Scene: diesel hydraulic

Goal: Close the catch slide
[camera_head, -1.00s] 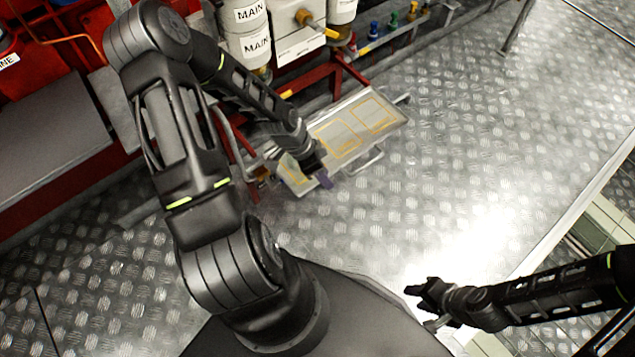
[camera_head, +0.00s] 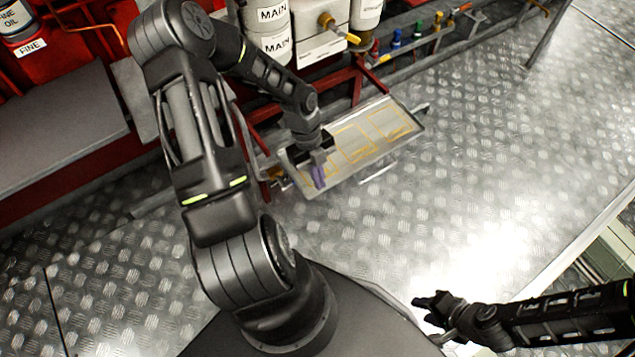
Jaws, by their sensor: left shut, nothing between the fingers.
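The catch slide (camera_head: 408,124) looks to be the shallow grey metal tray with yellow outlines on its floor. It stands out from the red frame, over the tread-plate floor, with a bar handle (camera_head: 378,173) along its front edge. My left gripper (camera_head: 318,178) is over the tray's left end, fingers pointing down, shut and empty. Its purple fingertips overlap the tray's near left part; I cannot tell whether they touch it. My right gripper (camera_head: 428,303) is low at the right, over the floor, away from the tray; its finger gap is too unclear to judge.
White containers marked MAIN (camera_head: 273,28) and a white box with a yellow tap (camera_head: 337,30) stand behind the tray. A rail with several coloured fittings (camera_head: 420,32) runs to the right. A grey ledge (camera_head: 60,130) is at left. The floor (camera_head: 500,170) right of the tray is clear.

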